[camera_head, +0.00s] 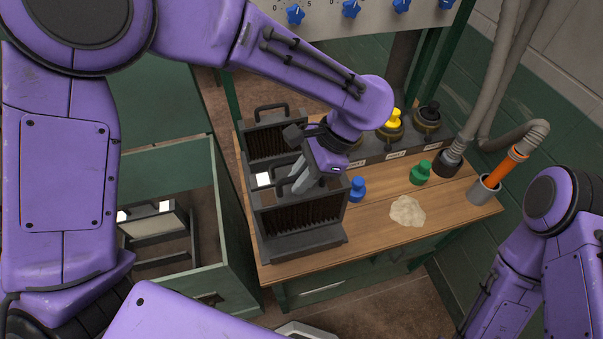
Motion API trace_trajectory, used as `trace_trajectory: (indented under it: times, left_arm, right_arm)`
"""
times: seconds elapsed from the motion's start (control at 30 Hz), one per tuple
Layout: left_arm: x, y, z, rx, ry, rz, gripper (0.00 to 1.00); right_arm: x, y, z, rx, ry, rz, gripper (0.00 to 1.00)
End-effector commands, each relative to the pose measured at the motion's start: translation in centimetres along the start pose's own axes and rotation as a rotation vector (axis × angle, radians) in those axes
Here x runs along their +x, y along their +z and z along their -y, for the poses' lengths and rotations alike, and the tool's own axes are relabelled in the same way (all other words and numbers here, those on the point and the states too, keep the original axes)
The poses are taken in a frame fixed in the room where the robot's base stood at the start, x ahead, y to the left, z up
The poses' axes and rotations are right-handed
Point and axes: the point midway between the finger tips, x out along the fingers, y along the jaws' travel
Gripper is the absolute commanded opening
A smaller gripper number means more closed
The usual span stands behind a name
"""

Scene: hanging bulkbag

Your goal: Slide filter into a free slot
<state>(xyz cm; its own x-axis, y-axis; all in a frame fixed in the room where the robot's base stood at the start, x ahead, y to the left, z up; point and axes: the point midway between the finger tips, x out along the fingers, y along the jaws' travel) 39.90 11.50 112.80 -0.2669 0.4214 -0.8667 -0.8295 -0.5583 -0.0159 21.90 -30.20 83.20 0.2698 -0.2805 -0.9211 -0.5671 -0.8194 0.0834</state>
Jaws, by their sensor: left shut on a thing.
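A dark filter (303,216) with a black pleated face stands upright in the grey slotted holder (305,249) at the left of the wooden table. My left gripper (300,184) is shut at its top, on the handle, with its fingers partly covering that handle. A second dark filter (270,142) with a free handle (270,108) stands upright behind it in the holder. I cannot tell how deep the front filter sits, as its lower part is hidden. My right arm shows at the right edge, but its gripper is out of view.
A green open bin (227,225) on the left holds another framed piece (155,224). On the table are a blue knob-like piece (357,188), a green one (420,171), a pale powder heap (408,211) and a grey cup (484,190) by an orange-ended hose (505,163).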

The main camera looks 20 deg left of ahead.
Motion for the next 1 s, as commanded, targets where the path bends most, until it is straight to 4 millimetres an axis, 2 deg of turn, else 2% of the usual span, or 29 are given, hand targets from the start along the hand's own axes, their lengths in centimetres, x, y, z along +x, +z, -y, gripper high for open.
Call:
trace_trajectory:
  times: [0.33, 1.0]
  left_arm:
    - [0.2, -0.1, 0.0, -0.001, 0.0, -0.001, 0.0]
    - [2.5, -1.4, -0.1, -0.001, -0.001, 0.0, 0.0]
  right_arm:
    - [0.1, 0.0, 0.0, 0.0, 0.0, 0.0, 0.43]
    - [0.8, 0.3, 0.1, 0.0, 0.0, 0.0, 0.43]
